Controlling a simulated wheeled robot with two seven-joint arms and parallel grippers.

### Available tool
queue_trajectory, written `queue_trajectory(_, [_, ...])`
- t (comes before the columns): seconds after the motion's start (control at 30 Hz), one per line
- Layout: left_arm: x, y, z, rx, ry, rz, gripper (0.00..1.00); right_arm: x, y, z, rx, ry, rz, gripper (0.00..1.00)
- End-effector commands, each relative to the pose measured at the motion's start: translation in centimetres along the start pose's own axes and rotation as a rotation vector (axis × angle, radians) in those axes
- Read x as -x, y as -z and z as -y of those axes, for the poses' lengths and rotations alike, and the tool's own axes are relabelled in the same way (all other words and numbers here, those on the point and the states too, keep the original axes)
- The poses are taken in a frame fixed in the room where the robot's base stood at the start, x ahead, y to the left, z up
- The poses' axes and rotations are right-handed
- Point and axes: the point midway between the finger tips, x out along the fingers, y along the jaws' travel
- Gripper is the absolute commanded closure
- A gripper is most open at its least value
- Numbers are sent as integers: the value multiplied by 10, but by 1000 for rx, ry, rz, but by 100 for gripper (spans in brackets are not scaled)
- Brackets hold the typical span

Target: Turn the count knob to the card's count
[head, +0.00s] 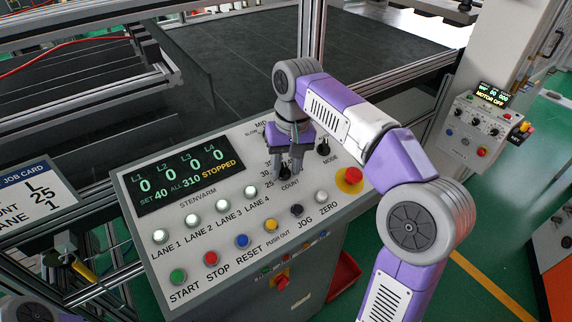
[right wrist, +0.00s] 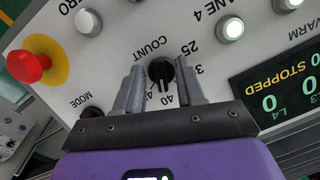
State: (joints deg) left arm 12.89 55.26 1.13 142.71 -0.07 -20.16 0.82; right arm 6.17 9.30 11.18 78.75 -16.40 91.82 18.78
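The count knob (right wrist: 160,71) is a small black knob with a white mark. In the right wrist view the mark points down toward the 40 label (right wrist: 167,100). My right gripper (head: 290,172) is over it; in the right wrist view its two fingers (right wrist: 160,80) stand open on either side of the knob, with small gaps showing. In the head view the fingers partly hide the knob. The display (head: 186,177) reads SET 40, ALL 310, STOPPED. My left gripper is not in view.
Close by on the panel are the mode knob (head: 323,148), a red emergency button (head: 350,180) on a yellow base, and jog (head: 296,210) and zero (head: 321,196) buttons. Lit lane buttons (head: 222,206) and start, stop and reset buttons line the front left.

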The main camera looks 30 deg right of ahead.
Motion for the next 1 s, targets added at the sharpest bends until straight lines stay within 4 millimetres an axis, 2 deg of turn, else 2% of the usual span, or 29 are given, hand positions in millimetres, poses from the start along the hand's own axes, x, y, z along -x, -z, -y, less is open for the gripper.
queue_trajectory(0.17, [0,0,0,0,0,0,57,0,0,0,0,0,0,62])
queue_trajectory(0.4, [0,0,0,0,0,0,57,0,0,0,0,0,0,98])
queue_trajectory(0.43, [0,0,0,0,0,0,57,0,0,0,0,0,0,100])
queue_trajectory(0.77, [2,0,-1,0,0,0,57,1,0,0,18,-5,0,100])
queue_trajectory(1.0, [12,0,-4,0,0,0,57,3,0,1,122,-36,2,100])
